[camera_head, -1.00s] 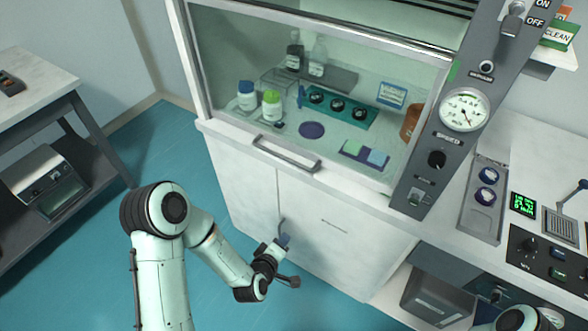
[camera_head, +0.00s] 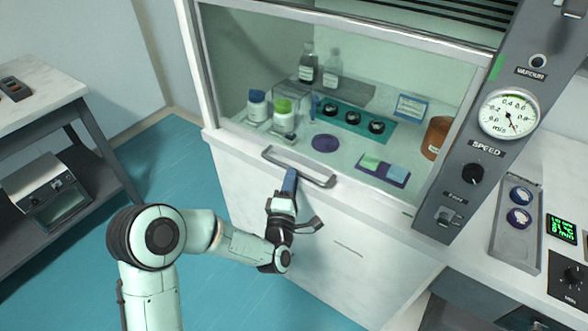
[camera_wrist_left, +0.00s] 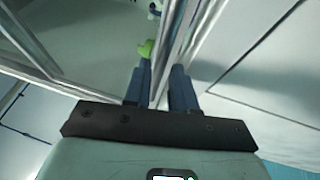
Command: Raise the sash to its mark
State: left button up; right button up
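The fume hood's glass sash (camera_head: 235,75) is down, its lower edge near the front of the worktop. A grey bar handle (camera_head: 315,178) runs along its lower front. A green strip (camera_head: 497,67) shows on the right post, beside the glass. My left gripper (camera_head: 291,176) is at the handle's lower bar, left of its middle, pointing up at it. In the left wrist view, the two dark blue fingers (camera_wrist_left: 161,88) stand apart, with a pale bar running between them. Whether they touch the bar is unclear. My right gripper is out of view.
Behind the glass stand bottles (camera_head: 308,68), white jars (camera_head: 257,105), a teal rack (camera_head: 352,120) and a brown jar (camera_head: 436,138). A control panel with a gauge (camera_head: 508,113) is at right. A side bench (camera_head: 40,105) stands left; floor between is clear.

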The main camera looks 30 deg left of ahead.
pick_arm(q)
jog(key=shift+x, duration=1.85)
grip_shut()
notch_tip(320, 180, up, 26)
jog(key=p, duration=0.7)
jog(key=shift+r, duration=0.1)
jog(key=p, duration=0.5)
send_near(294, 10)
jog(key=w, duration=0.1)
jog(key=w+r, duration=0.1)
jog(key=w, duration=0.2)
jog(key=shift+w+a+r, duration=0.15)
jog(key=shift+w+r, duration=0.05)
jog(key=shift+r, duration=0.15)
jog(key=shift+r+p, duration=0.3)
jog(key=shift+r, duration=0.5)
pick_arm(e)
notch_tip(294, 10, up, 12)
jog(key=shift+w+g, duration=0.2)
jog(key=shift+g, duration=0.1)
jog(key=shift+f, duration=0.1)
pick_arm(q)
grip_release()
